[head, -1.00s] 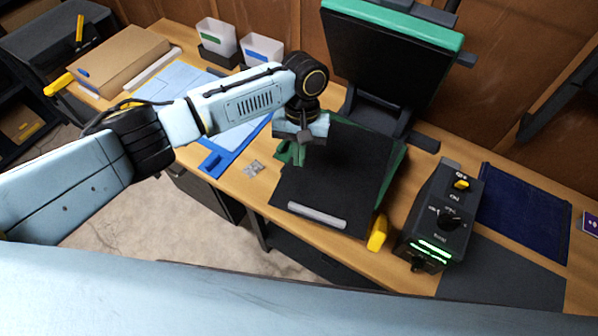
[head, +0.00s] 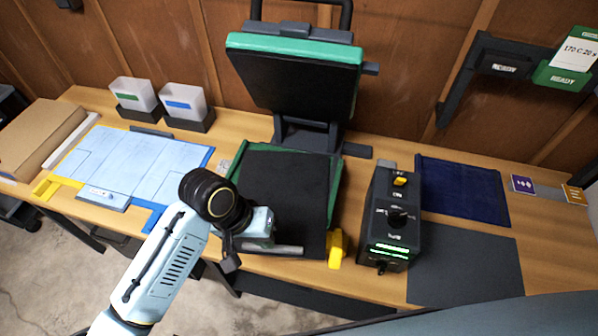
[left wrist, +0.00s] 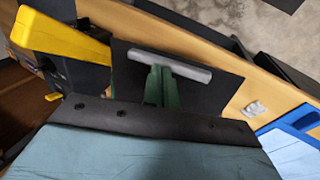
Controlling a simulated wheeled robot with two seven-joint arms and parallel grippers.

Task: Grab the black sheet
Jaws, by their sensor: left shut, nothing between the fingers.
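The black sheet (head: 295,185) lies flat on the lower plate of the open press, with a light grey bar (head: 287,251) along its front edge. In the left wrist view the black sheet (left wrist: 215,84) and its grey bar (left wrist: 190,73) are just beyond the fingertips. My left gripper (head: 258,236) is over the front left part of the sheet, close to the bar; its fingers are mostly hidden in the head view. In the left wrist view the green fingers (left wrist: 160,85) are shut and empty. I cannot tell whether they touch the bar. My right gripper is not in view.
The green-edged press lid (head: 295,80) stands open behind the sheet. A yellow handle (head: 336,248) and a black control box (head: 390,222) are to the right. A dark grey mat (head: 465,265) and a navy mat (head: 462,190) lie further right. White bins (head: 185,102) stand at back left.

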